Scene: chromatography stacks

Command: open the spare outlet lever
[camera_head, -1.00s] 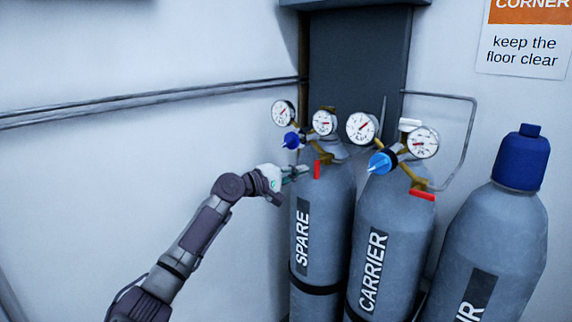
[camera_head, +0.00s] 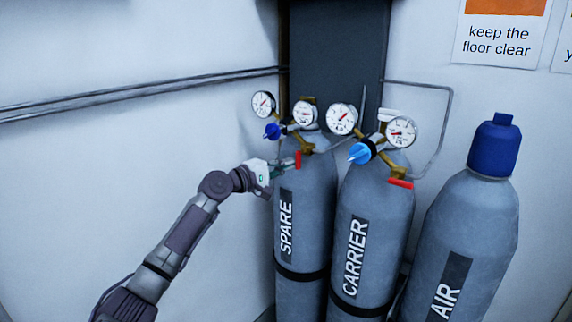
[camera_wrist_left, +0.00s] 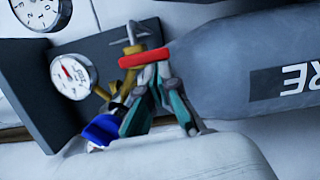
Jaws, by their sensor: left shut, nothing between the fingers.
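The SPARE cylinder (camera_head: 302,215) is grey and stands upright at the left of the row. Its red outlet lever (camera_head: 298,159) hangs roughly vertical below the brass regulator and shows in the wrist view as a red bar (camera_wrist_left: 145,58). My left gripper (camera_head: 291,163) is shut and empty, its tips right at the lever's left side. In the wrist view the teal and grey fingers (camera_wrist_left: 155,72) meet close under the red bar; I cannot tell whether they touch it. My right gripper is not in view.
The CARRIER cylinder (camera_head: 372,215), with its own red lever (camera_head: 401,184) and light blue knob (camera_head: 359,153), stands close on the right. The AIR cylinder (camera_head: 468,225) is further right. Gauges and a dark blue knob (camera_head: 272,131) sit just above my gripper. A wall pipe (camera_head: 130,95) runs behind.

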